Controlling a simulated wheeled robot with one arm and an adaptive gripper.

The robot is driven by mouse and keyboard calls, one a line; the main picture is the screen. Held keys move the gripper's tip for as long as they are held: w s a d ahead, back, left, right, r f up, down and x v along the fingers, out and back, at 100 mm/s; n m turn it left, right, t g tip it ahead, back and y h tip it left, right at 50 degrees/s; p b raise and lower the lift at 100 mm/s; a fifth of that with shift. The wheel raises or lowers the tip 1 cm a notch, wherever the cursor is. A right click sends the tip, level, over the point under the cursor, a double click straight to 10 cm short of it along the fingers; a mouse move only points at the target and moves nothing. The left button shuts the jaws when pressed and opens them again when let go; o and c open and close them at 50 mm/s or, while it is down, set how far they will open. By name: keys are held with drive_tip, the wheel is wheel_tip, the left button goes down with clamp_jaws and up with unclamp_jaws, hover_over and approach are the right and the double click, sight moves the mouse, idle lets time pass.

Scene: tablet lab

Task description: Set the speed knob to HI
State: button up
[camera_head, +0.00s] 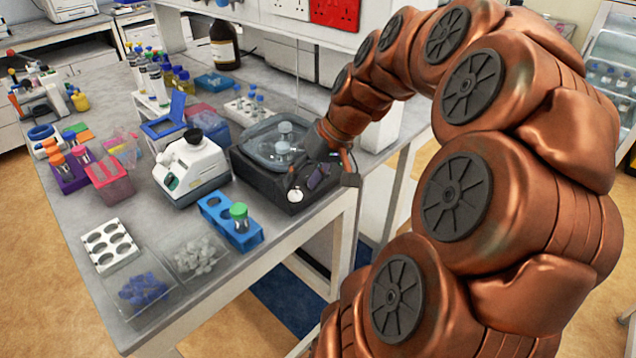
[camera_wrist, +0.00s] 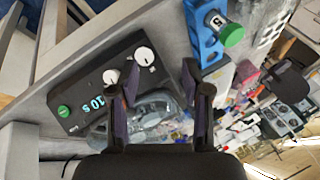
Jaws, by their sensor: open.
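The black device (camera_head: 262,182) with a clear domed lid stands at the right edge of the bench. One white knob (camera_head: 295,195) shows on its front. In the wrist view its panel (camera_wrist: 88,88) carries a green knob (camera_wrist: 64,111), a lit display (camera_wrist: 97,102) reading about 10 s, a white knob (camera_wrist: 111,76) beside the display and another white knob (camera_wrist: 144,55) near the panel's end. The labels are too small to read, so I cannot tell which is the speed knob or its setting. My gripper (camera_wrist: 158,88) is open and empty, over the device's front, apart from the knobs.
A blue rack (camera_head: 231,225) with a green-capped tube stands left of the device. A white instrument (camera_head: 192,168) and a clear bin of white pieces (camera_head: 196,258) are nearby. The floor in front of the bench is clear.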

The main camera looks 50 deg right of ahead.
drive_tip(key=s+d+m+t, duration=0.1)
drive_tip(key=s+d+t, duration=0.1)
drive_tip(key=d, duration=0.6)
drive_tip(key=shift+h, duration=0.4)
drive_tip(key=shift+p+x, duration=0.8)
drive_tip(key=shift+x, duration=3)
drive_tip(key=shift+w+a, duration=0.1)
drive_tip(key=shift+c, duration=0.2)
drive_tip(key=shift+r, duration=0.1)
clamp_jaws()
